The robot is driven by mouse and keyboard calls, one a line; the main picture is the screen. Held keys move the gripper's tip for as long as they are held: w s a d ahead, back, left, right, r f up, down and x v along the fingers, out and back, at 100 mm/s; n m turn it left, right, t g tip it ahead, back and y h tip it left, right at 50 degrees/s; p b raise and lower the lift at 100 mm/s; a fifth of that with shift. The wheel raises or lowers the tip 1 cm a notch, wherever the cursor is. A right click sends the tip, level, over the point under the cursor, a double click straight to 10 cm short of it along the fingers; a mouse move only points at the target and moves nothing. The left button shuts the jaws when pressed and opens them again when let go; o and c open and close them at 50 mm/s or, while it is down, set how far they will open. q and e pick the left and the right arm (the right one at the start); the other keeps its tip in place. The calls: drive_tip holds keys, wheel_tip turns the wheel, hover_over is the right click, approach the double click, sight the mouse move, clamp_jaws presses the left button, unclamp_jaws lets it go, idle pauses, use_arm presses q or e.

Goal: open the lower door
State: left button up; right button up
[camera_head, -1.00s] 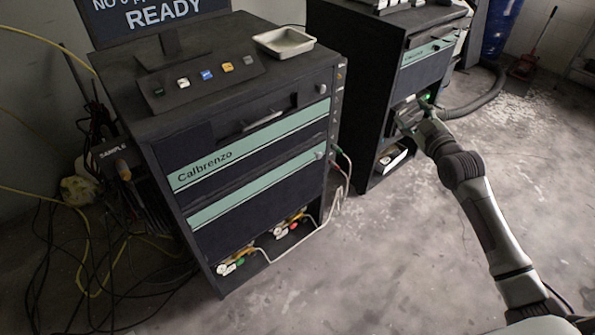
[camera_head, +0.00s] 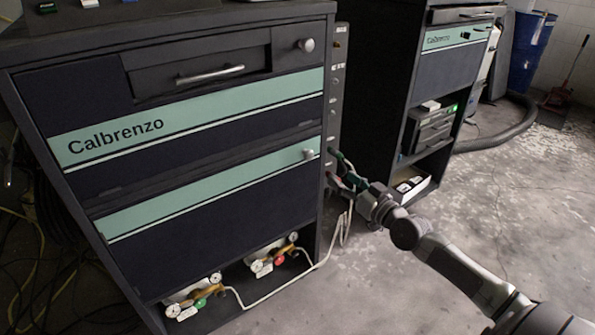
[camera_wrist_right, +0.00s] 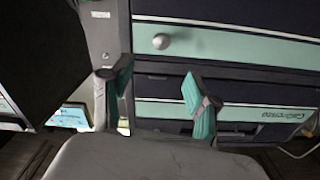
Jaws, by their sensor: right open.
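The lower door (camera_head: 215,200) of the near Calbrenzo cabinet is closed. It is a dark panel with a teal strip on top and a round grey knob (camera_head: 309,154) near its right edge. My right gripper (camera_head: 340,168) is open and empty, just right of the cabinet's front right edge, near the knob's height. The right wrist view is upside down. It shows the knob (camera_wrist_right: 160,41) on the teal strip, beyond and apart from the open green-padded fingers (camera_wrist_right: 158,92). My left gripper is not in view.
The drawer (camera_head: 200,75) with a bar handle and the Calbrenzo panel sit above the door. Gauges and fittings (camera_head: 200,290) with a pale hose (camera_head: 290,287) lie in the open bay below. A second cabinet (camera_head: 375,80) stands at right. Floor in front is clear.

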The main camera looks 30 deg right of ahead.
approach(310, 156)
drive_tip(key=w+b, duration=0.1)
drive_tip(key=w, duration=0.3)
drive_tip(key=shift+a, duration=0.1)
drive_tip(key=w+b, duration=0.1)
drive_tip(key=w, duration=0.3)
drive_tip(key=shift+w+a, duration=0.15)
drive_tip(key=shift+w, duration=0.25)
drive_tip(key=shift+w+a, duration=0.1)
drive_tip(key=shift+w, duration=0.3)
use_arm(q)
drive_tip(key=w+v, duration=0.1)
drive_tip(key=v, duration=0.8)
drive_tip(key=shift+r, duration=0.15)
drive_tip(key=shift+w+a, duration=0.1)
use_arm(e)
clamp_jaws()
